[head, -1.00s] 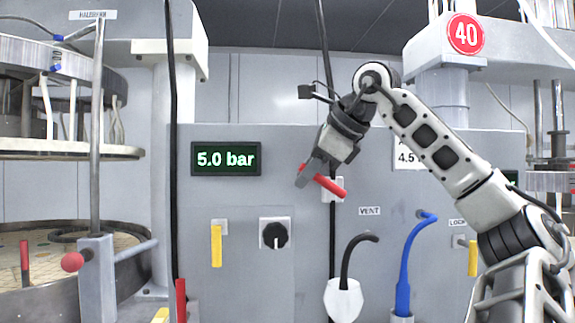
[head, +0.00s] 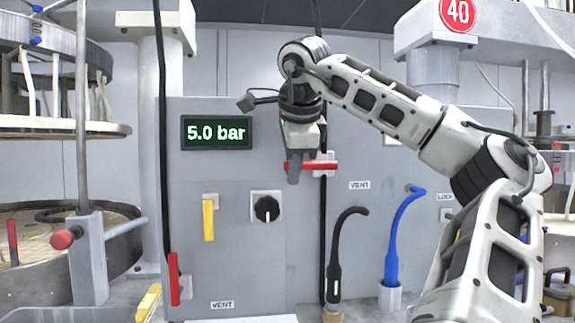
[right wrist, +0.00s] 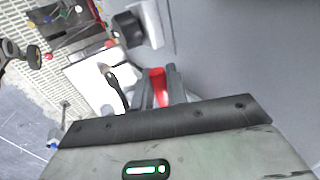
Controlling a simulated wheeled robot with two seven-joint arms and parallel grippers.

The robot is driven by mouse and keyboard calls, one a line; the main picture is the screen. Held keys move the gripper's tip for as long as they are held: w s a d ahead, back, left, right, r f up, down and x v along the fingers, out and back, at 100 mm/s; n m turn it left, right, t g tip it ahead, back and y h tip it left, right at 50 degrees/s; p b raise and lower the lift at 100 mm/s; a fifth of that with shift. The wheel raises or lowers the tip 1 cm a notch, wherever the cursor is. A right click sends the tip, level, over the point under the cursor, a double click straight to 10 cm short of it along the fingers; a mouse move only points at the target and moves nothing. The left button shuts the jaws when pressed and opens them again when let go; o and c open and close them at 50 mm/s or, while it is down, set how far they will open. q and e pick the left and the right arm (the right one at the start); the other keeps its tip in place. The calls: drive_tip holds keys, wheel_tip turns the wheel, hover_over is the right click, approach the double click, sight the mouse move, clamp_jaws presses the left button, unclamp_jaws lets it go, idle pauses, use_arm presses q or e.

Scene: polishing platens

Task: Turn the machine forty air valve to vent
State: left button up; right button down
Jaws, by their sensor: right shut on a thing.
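The red air valve handle (head: 324,166) is on the grey panel below the round 40 sign (head: 457,12). It lies about level, pointing left from its light mount. A VENT label (head: 359,185) is to its lower right. My right gripper (head: 294,172) points down and is shut on the handle's left end. In the right wrist view the red handle (right wrist: 157,88) shows between my fingertips (right wrist: 160,85). The display (head: 217,132) reads 5.0 bar. My left gripper is not in view.
A black knob (head: 267,208) and a yellow lever (head: 208,220) are on the panel below the display. Another red lever (head: 174,280) is at lower left, near a second VENT label (head: 222,305). Black (head: 336,255) and blue (head: 393,235) hooked hoses stand below the handle.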

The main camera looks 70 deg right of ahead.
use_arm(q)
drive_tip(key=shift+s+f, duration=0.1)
use_arm(e)
drive_tip(key=c, duration=1.5)
unclamp_jaws()
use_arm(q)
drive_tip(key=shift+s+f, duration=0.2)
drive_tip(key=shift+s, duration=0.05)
use_arm(e)
drive_tip(key=shift+o, duration=0.2)
use_arm(q)
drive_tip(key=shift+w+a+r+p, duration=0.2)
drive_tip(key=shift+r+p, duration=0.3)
drive_tip(key=shift+p, duration=0.35)
use_arm(e)
drive_tip(key=v, duration=1.6)
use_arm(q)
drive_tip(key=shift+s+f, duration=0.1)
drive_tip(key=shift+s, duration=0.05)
use_arm(e)
drive_tip(key=shift+f, duration=0.1)
